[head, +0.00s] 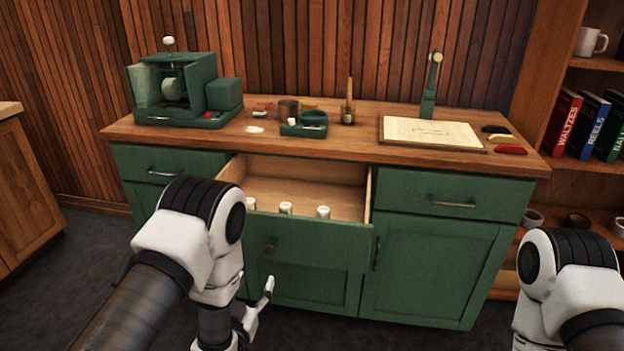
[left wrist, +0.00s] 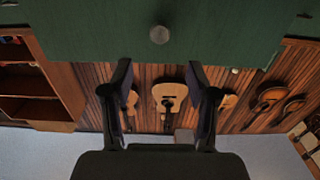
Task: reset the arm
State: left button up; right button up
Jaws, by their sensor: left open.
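My left arm (head: 205,225) comes in from the left, with its wrist bent downward in front of the green cabinet. My left gripper (head: 257,306) is open and empty, low in front of the pulled-out middle drawer (head: 315,241). In the left wrist view, the two dark fingers (left wrist: 160,85) stand apart with nothing between them. The green drawer front and its round knob (left wrist: 159,34) show beyond them, apart from the fingers. My right arm (head: 570,285) shows at the lower right; its gripper is out of the picture.
The open drawer juts out and holds three small white items (head: 285,208). The wooden counter (head: 350,146) carries a green machine (head: 185,88), a small green tray (head: 303,130) and a pale board (head: 430,132). A bookshelf (head: 590,62) stands at the right. Dark floor lies in front.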

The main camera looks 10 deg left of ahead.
pick_arm(q)
jog(key=s+a+f+g+p, duration=0.1)
jog(key=s+f+g, duration=0.3)
jog(key=s, duration=0.6)
jog(key=s+a+f+g+p, duration=0.1)
jog(key=s+f+g+p, duration=0.2)
jog(key=s+g, duration=0.5)
jog(key=s+a+f+g+p, duration=0.2)
jog(key=s+f+g, duration=0.3)
jog(key=s, duration=0.8)
jog(key=shift+s+n+g+p, duration=0.3)
jog(key=shift+n+g+p, duration=0.1)
jog(key=shift+g, duration=0.1)
jog(key=shift+w+y, duration=0.1)
jog(key=shift+y, duration=0.2)
